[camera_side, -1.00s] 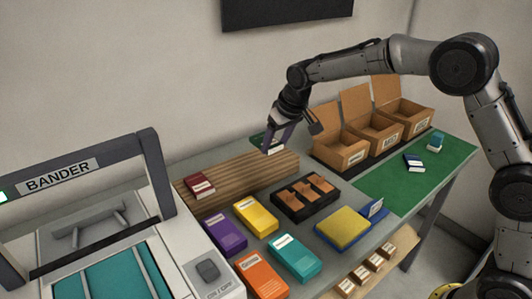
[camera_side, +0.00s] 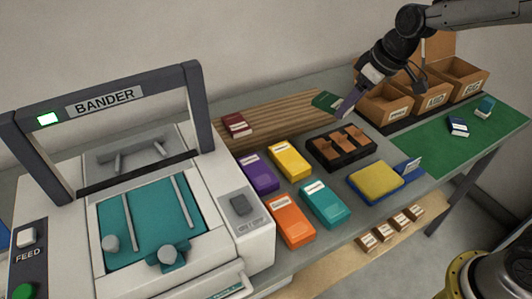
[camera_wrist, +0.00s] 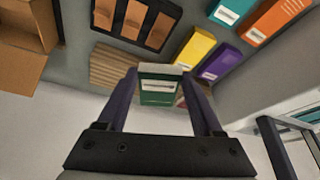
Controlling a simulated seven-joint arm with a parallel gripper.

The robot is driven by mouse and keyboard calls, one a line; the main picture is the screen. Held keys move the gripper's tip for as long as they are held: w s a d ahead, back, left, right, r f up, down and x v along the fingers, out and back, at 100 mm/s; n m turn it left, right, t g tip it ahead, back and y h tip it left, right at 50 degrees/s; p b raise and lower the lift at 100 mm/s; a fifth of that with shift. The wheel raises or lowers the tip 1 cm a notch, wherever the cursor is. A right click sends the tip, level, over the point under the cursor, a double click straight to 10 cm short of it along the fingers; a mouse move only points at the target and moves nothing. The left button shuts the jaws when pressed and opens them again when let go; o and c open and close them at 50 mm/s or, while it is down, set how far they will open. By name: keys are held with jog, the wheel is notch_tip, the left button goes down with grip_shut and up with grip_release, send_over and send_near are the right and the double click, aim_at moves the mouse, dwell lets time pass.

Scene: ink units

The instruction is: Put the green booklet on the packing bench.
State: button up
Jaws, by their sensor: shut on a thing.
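The green booklet (camera_side: 326,101) is between the fingers of my gripper (camera_side: 343,104) in the side view. My gripper is shut on it and holds it near the right end of the wooden ribbed board, apparently raised. In the wrist view the booklet (camera_wrist: 159,90) sits between both fingers of my gripper (camera_wrist: 163,78), its pale label facing the camera. The bench (camera_side: 300,252) has a green mat (camera_side: 428,145) at its right end.
A red booklet (camera_side: 235,124) lies on the wooden board (camera_side: 283,119). Open cardboard boxes (camera_side: 385,104) stand behind the mat. A black tray (camera_side: 340,150), a yellow pad (camera_side: 376,181) and several coloured ink boxes (camera_side: 325,203) fill the middle. The bander (camera_side: 130,180) stands left. The mat's front is clear.

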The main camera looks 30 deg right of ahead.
jog(key=s+d+f+m+h, duration=0.1)
jog(key=s+d+f+m, duration=0.1)
jog(key=s+d, duration=0.95)
jog(key=s+d+f+m+h, duration=0.1)
jog(key=s+d+f+m, duration=0.1)
jog(key=s+d, duration=0.9)
send_over(440, 153)
jog(key=s, duration=0.2)
jog(key=f, duration=0.9)
jog(key=shift+w+a+f, duration=0.1)
jog(key=shift+w+a, duration=0.05)
jog(key=shift+a, duration=0.05)
jog(key=shift+w+d+f, duration=0.15)
jog(key=shift+f, duration=1.6)
jog(key=shift+f, duration=0.1)
jog(key=o, duration=1.4)
